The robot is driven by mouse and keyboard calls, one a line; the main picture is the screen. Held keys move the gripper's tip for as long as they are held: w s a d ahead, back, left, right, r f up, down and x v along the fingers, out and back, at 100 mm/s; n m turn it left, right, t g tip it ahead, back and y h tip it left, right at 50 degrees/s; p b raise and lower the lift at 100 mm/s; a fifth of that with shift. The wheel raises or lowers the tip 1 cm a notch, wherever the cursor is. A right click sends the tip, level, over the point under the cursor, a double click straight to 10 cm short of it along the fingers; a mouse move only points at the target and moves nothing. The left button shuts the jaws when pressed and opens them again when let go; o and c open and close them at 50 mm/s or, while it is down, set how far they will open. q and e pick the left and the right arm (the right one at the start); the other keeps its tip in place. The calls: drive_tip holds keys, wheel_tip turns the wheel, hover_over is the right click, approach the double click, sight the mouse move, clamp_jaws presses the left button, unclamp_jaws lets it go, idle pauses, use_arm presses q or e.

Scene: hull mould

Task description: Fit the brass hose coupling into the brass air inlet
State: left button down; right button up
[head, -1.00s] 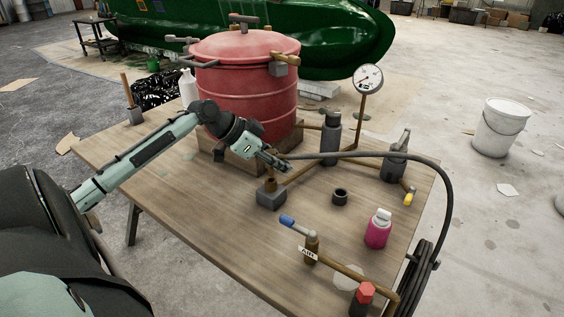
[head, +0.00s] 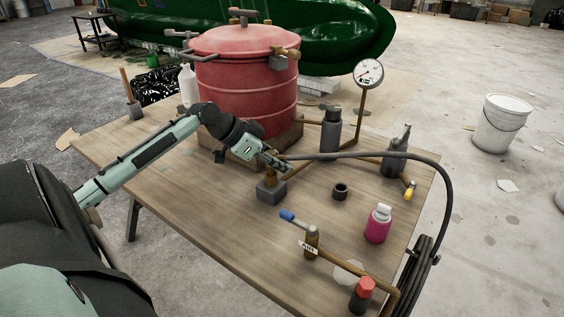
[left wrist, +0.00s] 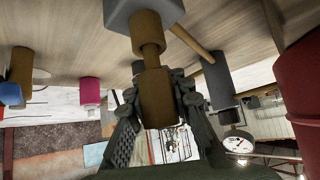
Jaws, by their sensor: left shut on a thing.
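My left gripper (head: 283,164) is shut on the brass hose coupling, just above the brass air inlet (head: 270,179). The inlet stands upright on a grey block (head: 271,193) on the table. In the left wrist view, the brass coupling (left wrist: 158,98) sits between the two fingers, with a narrower brass neck toward the inlet (left wrist: 146,32). The coupling and inlet look roughly in line there; whether they touch I cannot tell. In the head view the fingers mostly hide the coupling. A black hose (head: 385,156) runs from the gripper to the right. My right gripper is not in view.
Behind the gripper stands a red pressure pot (head: 240,85). A dark cylinder (head: 331,130), a pressure gauge (head: 368,73), a black ring (head: 340,191), a pink bottle (head: 378,223) and a blue-handled air valve (head: 312,238) surround the inlet. The table (head: 220,225) is clear at front left.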

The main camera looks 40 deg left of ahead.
use_arm(q)
drive_tip(key=shift+f, duration=1)
drive_tip(key=c, duration=1.3)
unclamp_jaws()
drive_tip(key=v, duration=1.2)
drive_tip(key=shift+r, duration=0.1)
